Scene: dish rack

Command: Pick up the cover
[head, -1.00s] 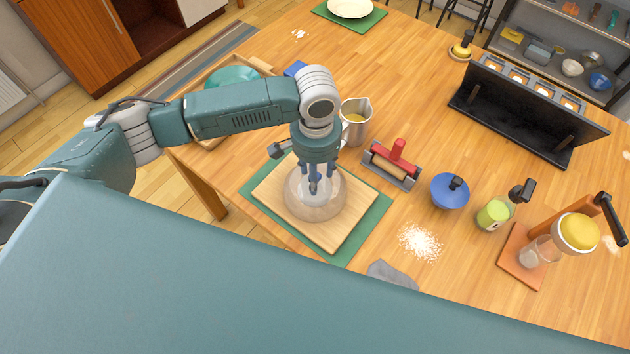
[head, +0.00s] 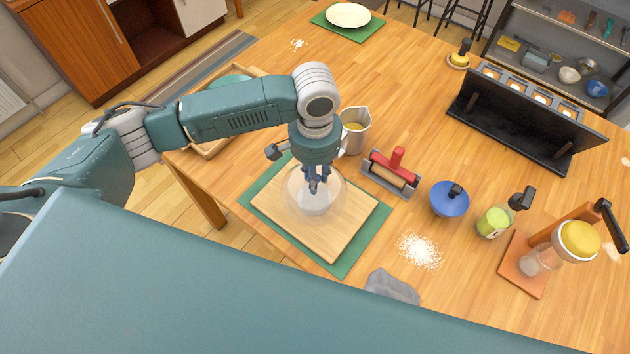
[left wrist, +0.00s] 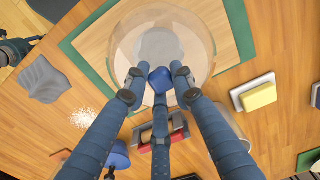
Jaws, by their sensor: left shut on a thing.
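The cover (head: 296,205) is a clear dome with a blue knob (left wrist: 161,79) on top. It is over the wooden board (head: 345,222) on a green mat. My left gripper (head: 317,180) points down at the dome, its fingers shut on the knob. In the left wrist view the fingers close around the knob, and the dome (left wrist: 200,50) spreads out beneath. A pale round shape shows through the dome; I cannot tell what it is. The dome seems slightly raised, but its gap to the board is unclear. A dark part at the wrist view's left edge may be my right gripper.
A metal jug (head: 356,128) stands close behind the board, and a red-handled roller (head: 392,172) is on its right. A blue bowl (head: 449,199), spilled flour (head: 420,251) and a grey cloth (head: 391,286) lie further right. The table's back middle is mostly clear.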

